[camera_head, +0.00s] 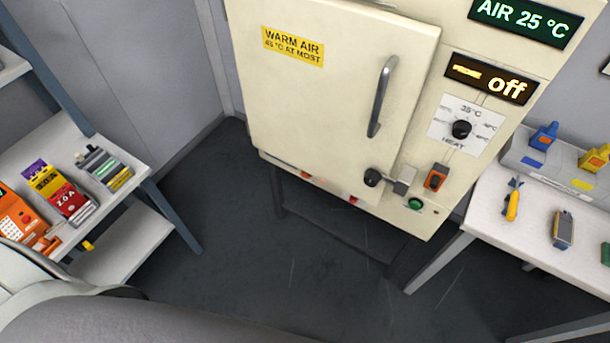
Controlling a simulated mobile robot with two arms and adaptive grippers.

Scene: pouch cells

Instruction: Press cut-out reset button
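A cream warm-air cabinet (290,110) stands ahead, its door shut, with a grey bar handle (382,96). On its right-hand panel are a heat dial (461,129), an orange-red rocker switch (436,178) and, low down, a round green button (415,204). A black knob (372,177) sits beside a grey metal bracket at the door's lower right. A small red part (353,198) shows at the lower edge below it. I cannot read which of these is the cut-out reset button. Neither gripper is in view.
Displays read "AIR 25 °C" (525,18) and "off" (492,79). A left shelf (130,165) holds several packs and an orange device. A right bench (490,215) holds a yellow-handled tool (513,200), a meter-like item (563,229) and a grey holder. Dark floor between is clear.

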